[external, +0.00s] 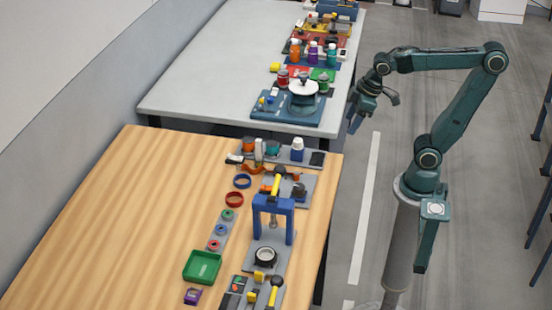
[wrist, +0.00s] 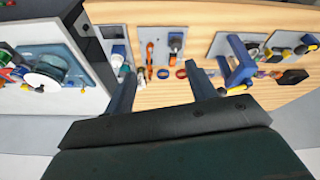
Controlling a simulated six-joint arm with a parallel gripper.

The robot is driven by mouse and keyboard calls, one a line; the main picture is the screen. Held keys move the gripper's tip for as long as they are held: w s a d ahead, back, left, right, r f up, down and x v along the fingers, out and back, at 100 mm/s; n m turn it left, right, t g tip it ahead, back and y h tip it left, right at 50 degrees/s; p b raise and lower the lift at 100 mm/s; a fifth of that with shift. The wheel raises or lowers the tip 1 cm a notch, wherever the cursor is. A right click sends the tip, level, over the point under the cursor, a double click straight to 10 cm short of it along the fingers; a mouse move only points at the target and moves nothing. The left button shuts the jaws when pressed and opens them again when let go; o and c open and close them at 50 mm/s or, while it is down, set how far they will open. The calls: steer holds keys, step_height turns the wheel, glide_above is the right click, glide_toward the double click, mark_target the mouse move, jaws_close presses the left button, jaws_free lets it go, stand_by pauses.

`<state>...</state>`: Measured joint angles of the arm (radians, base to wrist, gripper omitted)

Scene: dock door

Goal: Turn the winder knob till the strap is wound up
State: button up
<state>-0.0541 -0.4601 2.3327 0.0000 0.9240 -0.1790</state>
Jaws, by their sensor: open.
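A small grey plate (external: 302,201) on the wooden table carries a dark fixture (external: 298,190), which may be the winder with its knob; it is too small to be sure. The same dark fixture shows in the wrist view (wrist: 175,41), upper middle. An orange strip (external: 252,168) lies left of the plate and may be the strap; it also shows in the wrist view (wrist: 150,58). How far any strap is wound cannot be made out. My gripper (wrist: 162,78) is open and empty, held in the air off the tables' right edges, away from the fixture.
A blue press frame (external: 273,203) stands in front of the plate. The grey table (external: 190,100) behind holds several fixtures. The wooden table's left side is clear.

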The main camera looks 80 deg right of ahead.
steer(key=w+a+f+n+g, duration=0.2)
steer(key=w+a+f+n, duration=0.15)
steer(key=w, duration=0.55)
steer(key=n+g, duration=0.2)
steer(key=n, duration=0.1)
glide_above(299, 186)
step_height(299, 186, down, 5)
steer(key=shift+a+f, duration=0.1)
steer(key=shift+f, duration=0.05)
step_height(299, 186, down, 14)
steer(key=shift+r, duration=0.1)
stand_by(0.3)
steer(key=c, duration=1)
